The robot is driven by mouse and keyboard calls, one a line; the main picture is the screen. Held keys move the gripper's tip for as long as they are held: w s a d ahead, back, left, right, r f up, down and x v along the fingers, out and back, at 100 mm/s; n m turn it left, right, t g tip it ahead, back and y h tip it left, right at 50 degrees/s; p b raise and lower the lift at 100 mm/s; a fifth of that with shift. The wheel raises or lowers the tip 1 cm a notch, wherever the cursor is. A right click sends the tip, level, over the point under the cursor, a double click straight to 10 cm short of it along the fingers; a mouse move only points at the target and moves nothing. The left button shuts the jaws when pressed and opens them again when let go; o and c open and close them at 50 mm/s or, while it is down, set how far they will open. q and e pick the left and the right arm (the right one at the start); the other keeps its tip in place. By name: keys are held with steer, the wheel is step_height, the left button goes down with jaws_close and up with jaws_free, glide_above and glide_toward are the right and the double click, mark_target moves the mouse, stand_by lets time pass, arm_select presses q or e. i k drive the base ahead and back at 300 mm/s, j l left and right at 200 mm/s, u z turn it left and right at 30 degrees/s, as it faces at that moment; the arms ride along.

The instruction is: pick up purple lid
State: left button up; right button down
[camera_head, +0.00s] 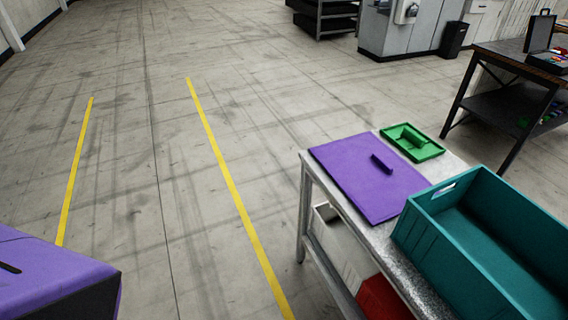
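The purple lid (350,181) is a flat, roughly square panel with a small raised handle on its right half. It lies flat on the far left part of a grey metal table (437,300), close to the table's left edge. Nothing rests on it, and it is not held. Neither of my grippers is in view.
A green tray-like piece (412,142) lies just behind the lid. A teal crate (438,238) stands to its right. A red bin (382,300) sits below. A purple block-like object (60,275) fills the bottom left. The floor between is clear, with yellow lines. A dark workbench stands back right.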

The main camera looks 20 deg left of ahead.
mark_target(379, 182)
steer(key=j+z, duration=0.1)
steer(key=z, duration=1.05)
steer(key=j+z, duration=0.45)
steer(key=k+j+z, duration=0.1)
steer(key=j+z, duration=0.35)
steer(key=k+j+z, duration=0.15)
steer(key=j, duration=0.25)
steer(key=k+j+z, duration=0.2)
steer(key=j, duration=0.15)
steer(key=j+z, duration=0.15)
steer(key=j, duration=0.25)
steer(key=k+j, duration=0.2)
steer(key=j, duration=0.15)
steer(key=k+j+z, duration=0.1)
steer(key=j, duration=0.2)
steer(key=k+j, duration=0.25)
steer(key=j+z, duration=0.05)
steer(key=j, duration=0.05)
